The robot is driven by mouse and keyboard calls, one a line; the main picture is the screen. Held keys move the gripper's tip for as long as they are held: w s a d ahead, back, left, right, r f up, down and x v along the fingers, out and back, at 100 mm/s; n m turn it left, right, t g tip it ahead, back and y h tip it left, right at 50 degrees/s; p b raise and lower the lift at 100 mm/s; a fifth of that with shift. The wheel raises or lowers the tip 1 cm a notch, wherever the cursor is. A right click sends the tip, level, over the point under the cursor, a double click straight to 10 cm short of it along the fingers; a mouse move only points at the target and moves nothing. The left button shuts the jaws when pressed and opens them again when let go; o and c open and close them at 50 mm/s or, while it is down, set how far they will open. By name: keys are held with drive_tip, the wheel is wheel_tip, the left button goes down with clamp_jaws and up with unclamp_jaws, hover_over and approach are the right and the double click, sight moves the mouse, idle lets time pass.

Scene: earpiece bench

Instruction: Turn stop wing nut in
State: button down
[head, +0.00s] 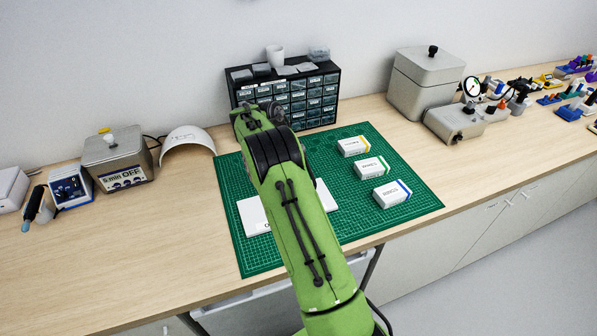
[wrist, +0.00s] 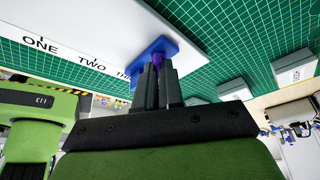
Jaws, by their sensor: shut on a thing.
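In the wrist view my gripper (wrist: 159,72) is shut on a small purple piece, which I take to be the stop wing nut (wrist: 157,58). The dark fingers stand on both sides of it and hide most of its shape. The purple piece is at a blue block (wrist: 165,44), by the edge of a white board (wrist: 110,25). The board is marked ONE, TWO and a third word partly hidden by the block. In the head view my own arm covers the gripper, the nut and the block; a corner of the white board (head: 250,214) shows beside the arm.
The board lies on a green cutting mat (head: 415,205). Three small white boxes, including the front one (head: 392,193), stand to its right. A black drawer cabinet (head: 315,100) stands behind. A timer box (head: 118,160) and a white curved cover (head: 188,143) are at left.

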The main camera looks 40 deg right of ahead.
drive_tip(key=m+p, duration=0.1)
drive_tip(key=m, duration=0.1)
drive_tip(key=m+y+p, duration=0.1)
drive_tip(key=p, duration=0.1)
drive_tip(key=m+y+p, duration=0.1)
drive_tip(key=m, duration=0.1)
drive_tip(key=shift+w+d+r+m+g, duration=0.1)
drive_tip(key=shift+d+r+m+g, duration=0.2)
drive_tip(key=shift+g, duration=0.1)
drive_tip(key=m, duration=0.1)
drive_tip(key=m+y+p, duration=0.1)
drive_tip(key=m, duration=0.1)
drive_tip(key=m+y, duration=0.1)
drive_tip(key=shift+d+f+m, duration=0.15)
drive_tip(key=shift+f+m, duration=0.1)
drive_tip(key=shift+m, duration=0.05)
drive_tip(key=c, duration=1.2)
unclamp_jaws()
drive_tip(key=shift+c, duration=0.2)
wheel_tip(320, 180, up, 10)
drive_tip(key=p, duration=0.2)
